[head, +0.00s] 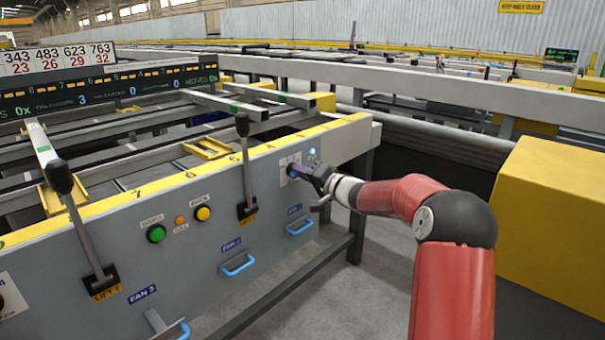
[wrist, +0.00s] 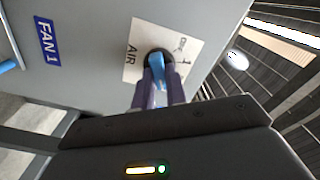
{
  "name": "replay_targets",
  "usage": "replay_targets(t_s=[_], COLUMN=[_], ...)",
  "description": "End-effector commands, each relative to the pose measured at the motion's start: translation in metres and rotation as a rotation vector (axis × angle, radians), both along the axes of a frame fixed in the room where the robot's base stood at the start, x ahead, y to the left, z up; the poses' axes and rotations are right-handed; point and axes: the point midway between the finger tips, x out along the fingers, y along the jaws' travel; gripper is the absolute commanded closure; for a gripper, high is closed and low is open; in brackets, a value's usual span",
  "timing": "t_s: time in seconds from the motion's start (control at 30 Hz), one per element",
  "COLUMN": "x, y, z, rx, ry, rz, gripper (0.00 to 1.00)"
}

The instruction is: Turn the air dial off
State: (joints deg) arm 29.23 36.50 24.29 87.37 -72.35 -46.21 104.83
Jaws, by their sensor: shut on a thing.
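The air dial (wrist: 157,62) is a round dark knob with a blue pointer on a white plate marked AIR (wrist: 135,68). In the wrist view the plate looks tilted and the fingers cover part of the dial. My gripper (wrist: 158,85) has its two fingers closed on the dial's blue pointer. In the head view my gripper (head: 298,170) reaches the right end of the grey panel and hides most of the dial. A small blue-white light (head: 312,152) shows just above the plate.
Two black-knobbed levers (head: 245,160) (head: 78,215) stand up from the panel to the left. Green (head: 156,234) and yellow (head: 203,213) buttons sit between them. Blue fan handles (head: 237,265) stick out below. A yellow box (head: 550,225) stands right of my arm.

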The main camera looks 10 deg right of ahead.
Motion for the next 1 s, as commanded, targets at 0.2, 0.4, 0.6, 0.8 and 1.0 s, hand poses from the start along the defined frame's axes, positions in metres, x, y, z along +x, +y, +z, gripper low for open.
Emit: replay_targets(t_s=[0.2,0.4,0.6,0.8,1.0], x=[-0.0001,0.0,-0.0004,-0.0007,-0.0011], y=[0.0006,0.0009,0.0017,0.0018,0.0023], z=[0.0011,0.0019,0.0016,0.0008,0.0001], rx=[-0.065,-0.186,-0.34,-0.492,-0.647], ry=[-0.046,-0.133,-0.245,-0.357,-0.469], rz=[0.002,0.002,0.003,0.001,0.001], gripper=[1.0,1.0,1.0,1.0,1.0])
